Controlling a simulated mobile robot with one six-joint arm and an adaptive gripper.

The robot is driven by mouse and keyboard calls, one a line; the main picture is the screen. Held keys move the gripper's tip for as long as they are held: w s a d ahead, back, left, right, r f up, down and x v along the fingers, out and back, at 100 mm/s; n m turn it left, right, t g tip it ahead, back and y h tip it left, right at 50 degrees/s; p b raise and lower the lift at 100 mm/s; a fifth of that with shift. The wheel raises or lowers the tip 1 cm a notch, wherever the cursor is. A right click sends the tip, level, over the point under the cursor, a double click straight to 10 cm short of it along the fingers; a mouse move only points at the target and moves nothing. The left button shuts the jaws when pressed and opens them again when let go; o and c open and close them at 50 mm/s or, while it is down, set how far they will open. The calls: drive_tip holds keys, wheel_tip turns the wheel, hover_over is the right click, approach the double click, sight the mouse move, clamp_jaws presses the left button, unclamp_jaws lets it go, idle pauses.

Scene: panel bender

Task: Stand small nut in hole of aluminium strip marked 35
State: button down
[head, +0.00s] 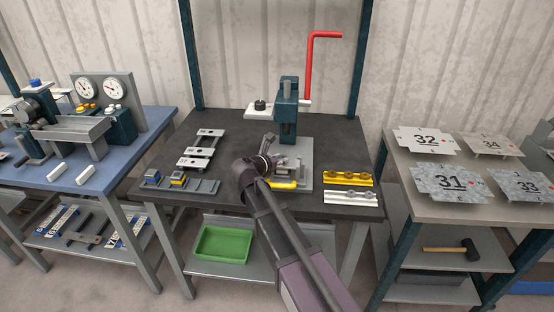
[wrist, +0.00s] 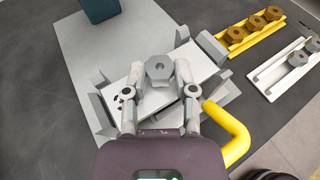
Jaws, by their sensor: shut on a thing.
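In the wrist view my gripper (wrist: 160,72) is shut on a small grey hex nut (wrist: 158,68), held between the two fingertips. The strip's hole is not visible, and I cannot tell whether the nut touches the strip. In the head view my gripper (head: 271,158) is over the fixture on the press base; the nut is too small to make out there.
A yellow handle (wrist: 235,130) sticks out at the fixture's right. A yellow holder (wrist: 245,36) has bronze nuts; a white holder (wrist: 270,84) has grey nuts. The teal press (head: 288,108) with a red lever (head: 309,65) stands behind. More strips (head: 193,163) lie left.

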drive_tip(key=shift+f, duration=0.2)
idle(0.3)
drive_tip(key=shift+c, duration=1.7)
unclamp_jaws()
drive_tip(key=shift+s, duration=0.1)
